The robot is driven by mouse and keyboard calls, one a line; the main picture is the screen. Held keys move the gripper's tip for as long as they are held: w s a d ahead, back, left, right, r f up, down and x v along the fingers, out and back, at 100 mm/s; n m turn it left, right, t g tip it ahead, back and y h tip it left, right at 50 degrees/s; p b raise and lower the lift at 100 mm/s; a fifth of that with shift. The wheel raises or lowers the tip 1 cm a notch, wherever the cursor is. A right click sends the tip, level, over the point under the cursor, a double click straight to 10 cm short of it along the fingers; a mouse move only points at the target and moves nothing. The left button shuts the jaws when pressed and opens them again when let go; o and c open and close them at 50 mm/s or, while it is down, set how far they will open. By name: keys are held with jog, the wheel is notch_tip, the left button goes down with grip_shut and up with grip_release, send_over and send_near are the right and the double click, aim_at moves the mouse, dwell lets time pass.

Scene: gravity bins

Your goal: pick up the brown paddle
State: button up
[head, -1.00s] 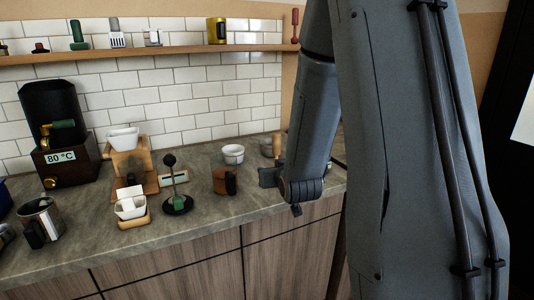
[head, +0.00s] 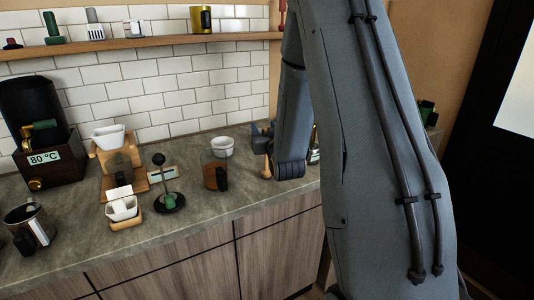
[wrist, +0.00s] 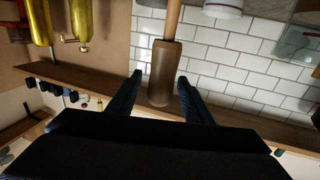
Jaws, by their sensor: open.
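The brown paddle (wrist: 161,75) shows in the wrist view as a dark brown, rounded block on a pale wooden shaft that runs to the top edge. My gripper (wrist: 160,77) is open, with one dark finger on each side of the brown part and a visible gap on both sides. Whether the paddle is fully between the fingertips or a little beyond them I cannot tell. In the head view my gripper (head: 262,131) is at the back of the counter, right of a white cup. A pale wooden piece (head: 267,166) shows below it; the brown part is not clear there.
The white cup (head: 222,147) and a brown cup with a dark handle (head: 214,175) stand left of my gripper on the grey counter (head: 190,218). A wooden shelf (head: 150,43) runs along the tiled wall. Brass cylinders (wrist: 80,18) show in the wrist view.

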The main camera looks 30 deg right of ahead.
jog(key=shift+w+d, duration=0.15)
jog(key=shift+w, duration=0.55)
grip_shut()
jog(key=shift+r, duration=0.1)
